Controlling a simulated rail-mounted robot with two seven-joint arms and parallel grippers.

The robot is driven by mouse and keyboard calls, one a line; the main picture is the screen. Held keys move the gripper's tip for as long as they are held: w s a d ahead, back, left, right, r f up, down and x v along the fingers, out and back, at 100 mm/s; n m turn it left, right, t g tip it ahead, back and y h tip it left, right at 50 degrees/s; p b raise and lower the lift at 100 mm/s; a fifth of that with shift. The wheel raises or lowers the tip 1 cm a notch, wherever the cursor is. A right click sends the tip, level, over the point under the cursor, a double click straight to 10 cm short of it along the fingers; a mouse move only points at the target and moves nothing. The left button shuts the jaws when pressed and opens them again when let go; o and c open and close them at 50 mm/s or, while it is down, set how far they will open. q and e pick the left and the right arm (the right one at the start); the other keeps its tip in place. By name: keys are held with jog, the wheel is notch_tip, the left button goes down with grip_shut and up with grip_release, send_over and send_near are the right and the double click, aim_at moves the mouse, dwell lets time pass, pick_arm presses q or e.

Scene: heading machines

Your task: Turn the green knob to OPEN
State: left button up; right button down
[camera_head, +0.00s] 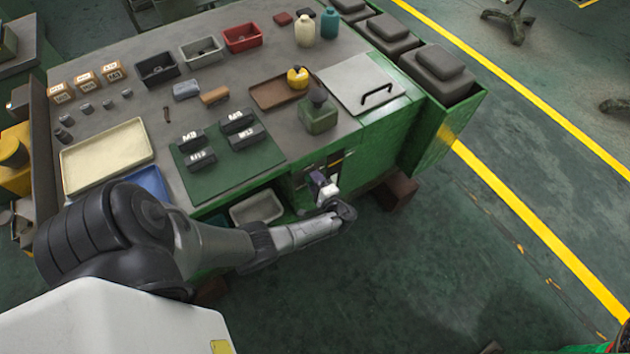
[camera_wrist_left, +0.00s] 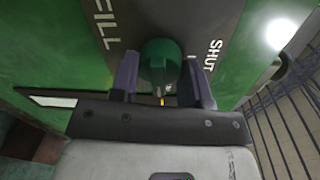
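The green knob (camera_wrist_left: 160,62) is on a dark plate (camera_wrist_left: 217,25) on a green panel in the left wrist view. White lettering reads FILL at the plate's left and SHUT at its right; no OPEN label is legible. My left gripper (camera_wrist_left: 160,75) has its two fingers apart, one on each side of the knob. Whether they touch it is unclear. In the head view my left gripper (camera_head: 325,188) is at the front of the green bench, below its top edge, and the knob is hidden. My right gripper is not in view.
The bench top (camera_head: 290,150) carries a green mat (camera_head: 225,178) with labelled blocks, a cream tray (camera_head: 105,157), several bins and a green container (camera_head: 318,117). An open green drawer (camera_head: 440,125) juts out at right. Open floor lies to the right of my left arm.

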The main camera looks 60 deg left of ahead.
pick_arm(q)
jog(key=o, duration=0.5)
jog(key=shift+c, duration=0.2)
jog(key=d, duration=1.3)
jog(key=shift+w+d+r+b, duration=0.4)
jog(key=shift+r, duration=0.05)
